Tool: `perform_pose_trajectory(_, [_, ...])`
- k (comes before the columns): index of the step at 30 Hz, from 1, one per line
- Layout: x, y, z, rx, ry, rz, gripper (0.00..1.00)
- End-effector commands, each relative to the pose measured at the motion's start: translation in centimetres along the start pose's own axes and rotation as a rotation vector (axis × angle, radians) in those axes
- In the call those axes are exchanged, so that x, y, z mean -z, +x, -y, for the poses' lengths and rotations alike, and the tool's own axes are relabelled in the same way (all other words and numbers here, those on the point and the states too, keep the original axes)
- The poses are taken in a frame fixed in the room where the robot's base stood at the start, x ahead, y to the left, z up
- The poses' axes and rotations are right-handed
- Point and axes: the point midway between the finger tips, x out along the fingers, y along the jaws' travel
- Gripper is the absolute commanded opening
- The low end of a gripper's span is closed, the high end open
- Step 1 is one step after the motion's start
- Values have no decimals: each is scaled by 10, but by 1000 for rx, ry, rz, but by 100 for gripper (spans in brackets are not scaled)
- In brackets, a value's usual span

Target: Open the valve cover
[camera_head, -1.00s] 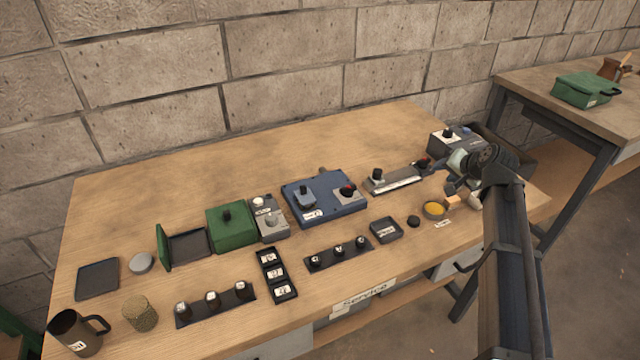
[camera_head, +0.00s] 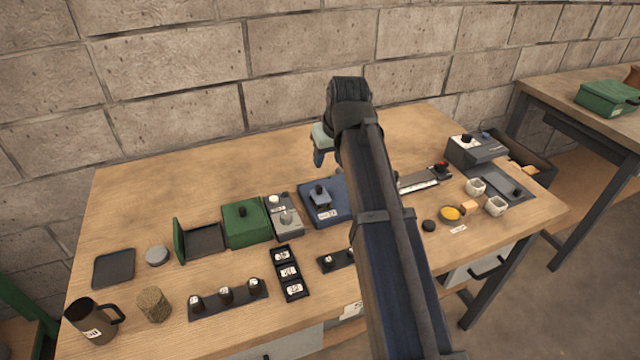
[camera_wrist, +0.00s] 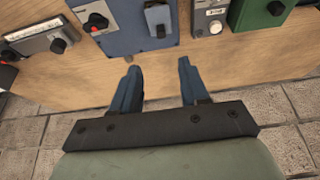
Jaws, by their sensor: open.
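A blue box (camera_head: 341,187) stands mid-table, partly behind my arm in the head view. A small grey-blue cover (camera_head: 320,197) with a dark knob sits on it and looks shut; I take this as the valve cover, though no readable label confirms it. In the wrist view, the blue box (camera_wrist: 136,40) shows this cover (camera_wrist: 157,18) and a red-and-black knob (camera_wrist: 95,21). My gripper (camera_wrist: 158,66) is open and empty, on the wall side of the box and apart from it. In the head view, my gripper (camera_head: 328,160) is partly hidden by my arm.
A grey switch unit (camera_head: 284,215) and a green lidded box (camera_head: 245,224) stand left of the blue box. A rail (camera_head: 418,182) and a grey unit (camera_head: 474,150) stand to the right. The table's back strip (camera_head: 220,175) is clear before the brick wall.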

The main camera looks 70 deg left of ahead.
Motion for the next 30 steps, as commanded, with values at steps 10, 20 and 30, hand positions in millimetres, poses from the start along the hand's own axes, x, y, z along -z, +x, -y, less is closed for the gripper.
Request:
perform_pose_trajectory(10, [0,36,2,0,-7,4,45])
perform_pose_trajectory(20, [0,93,2,0,-5,3,45])
perform_pose_trajectory(30, [0,131,2,0,-5,0,45])
